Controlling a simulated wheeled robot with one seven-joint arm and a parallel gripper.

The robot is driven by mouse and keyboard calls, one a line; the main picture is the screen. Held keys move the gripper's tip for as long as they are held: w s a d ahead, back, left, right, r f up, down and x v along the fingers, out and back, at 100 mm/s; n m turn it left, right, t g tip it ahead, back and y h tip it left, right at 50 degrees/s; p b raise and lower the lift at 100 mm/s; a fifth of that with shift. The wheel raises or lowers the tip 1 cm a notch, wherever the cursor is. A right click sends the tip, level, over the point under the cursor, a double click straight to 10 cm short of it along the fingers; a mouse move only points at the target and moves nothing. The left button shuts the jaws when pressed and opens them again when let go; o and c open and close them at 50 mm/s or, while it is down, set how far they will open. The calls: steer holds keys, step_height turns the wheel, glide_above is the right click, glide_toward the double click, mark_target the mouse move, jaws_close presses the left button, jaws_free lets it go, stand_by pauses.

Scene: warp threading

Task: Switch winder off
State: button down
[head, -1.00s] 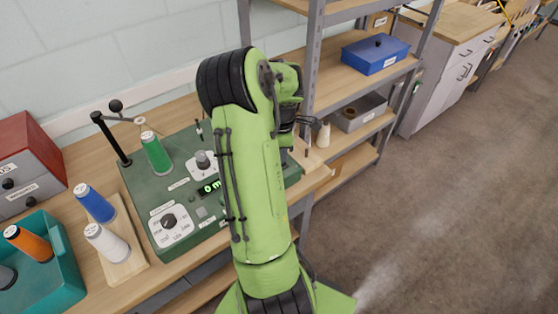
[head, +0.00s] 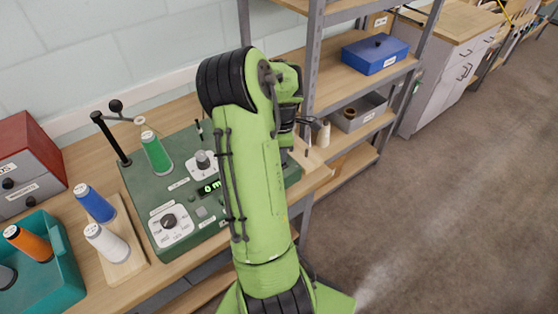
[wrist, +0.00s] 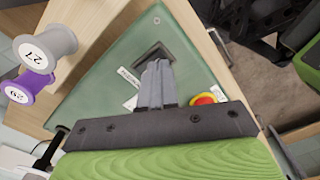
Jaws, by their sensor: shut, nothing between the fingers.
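The winder (head: 178,190) is a dark green machine on the bench, with a display (head: 209,187) that seems to read "0 m", a white-faced dial (head: 169,221) and a second knob (head: 202,160). A green spool (head: 156,152) stands on it. In the wrist view its green top plate (wrist: 105,87) carries a dark rectangular recess or switch (wrist: 146,53) and a red button on a yellow base (wrist: 204,99). My gripper (wrist: 157,66) is shut and empty, its fingertips over or at the dark switch. Contact and the switch's position cannot be told. In the head view my arm hides the gripper.
Blue (head: 95,204) and white (head: 107,242) spools stand on a wooden board left of the winder. A teal tray (head: 66,266) holds an orange spool. Grey (wrist: 47,46) and purple (wrist: 29,86) spools show in the wrist view. A shelf rack (head: 314,60) stands to the right.

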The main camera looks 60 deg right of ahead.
steer(key=shift+f+b, duration=0.75)
steer(key=shift+f, duration=0.15)
stand_by(0.3)
steer(key=shift+r, duration=0.1)
step_height(320, 180, up, 7)
steer(key=p, duration=0.5)
stand_by(0.4)
